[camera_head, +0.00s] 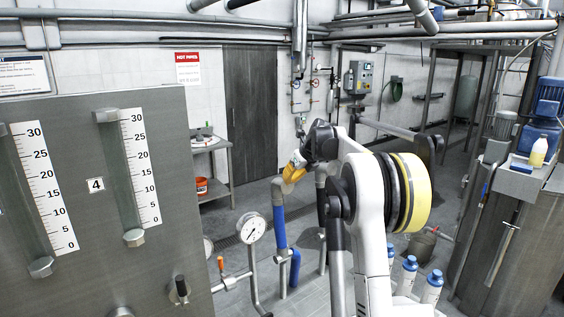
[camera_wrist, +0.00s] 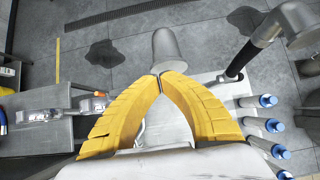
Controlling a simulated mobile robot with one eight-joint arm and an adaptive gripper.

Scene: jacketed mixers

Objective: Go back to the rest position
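My gripper (camera_head: 292,173) shows in the head view near the middle, raised in front of the arm, with its yellow fingers pointing down and left. In the wrist view the two yellow fingers of my gripper (camera_wrist: 160,79) curve inward and their tips meet. I see nothing held between them. A rounded grey shape (camera_wrist: 168,48) lies just beyond the tips in the wrist view; I cannot tell what it is, and no grip on it shows. My white arm is folded upward in the head view and hides part of the floor behind it.
A grey panel (camera_head: 95,240) with level scales fills the left. A pressure gauge (camera_head: 251,228) and blue-sleeved pipe (camera_head: 280,228) stand near my arm. Blue-capped bottles (camera_head: 409,270) are at the lower right. A side table (camera_head: 212,145) and orange bucket (camera_head: 201,185) stand farther back.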

